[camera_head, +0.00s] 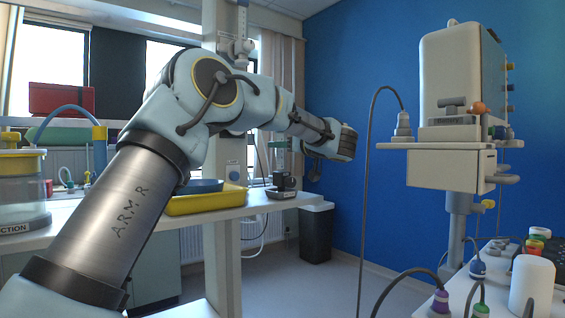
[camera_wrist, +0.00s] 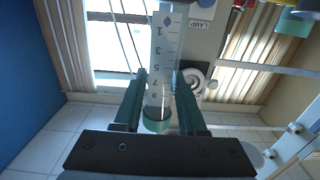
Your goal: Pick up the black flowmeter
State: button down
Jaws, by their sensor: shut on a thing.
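A clear, upright-looking flowmeter tube (camera_wrist: 163,62) with a printed number scale and a dark green end ring (camera_wrist: 157,121) shows in the wrist view. My gripper (camera_wrist: 160,95) is shut on this tube, with one green finger on each side.
A black mug-like thing (camera_head: 284,182) and a small grey tray (camera_head: 280,193) are on the counter just below. A yellow tray (camera_head: 205,204) with a blue bowl lies left. A monitor stand (camera_head: 458,228) and cluttered white table are at right.

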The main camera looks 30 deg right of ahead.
jog(key=shift+r+p, duration=2.3)
jog(key=shift+p, duration=0.05)
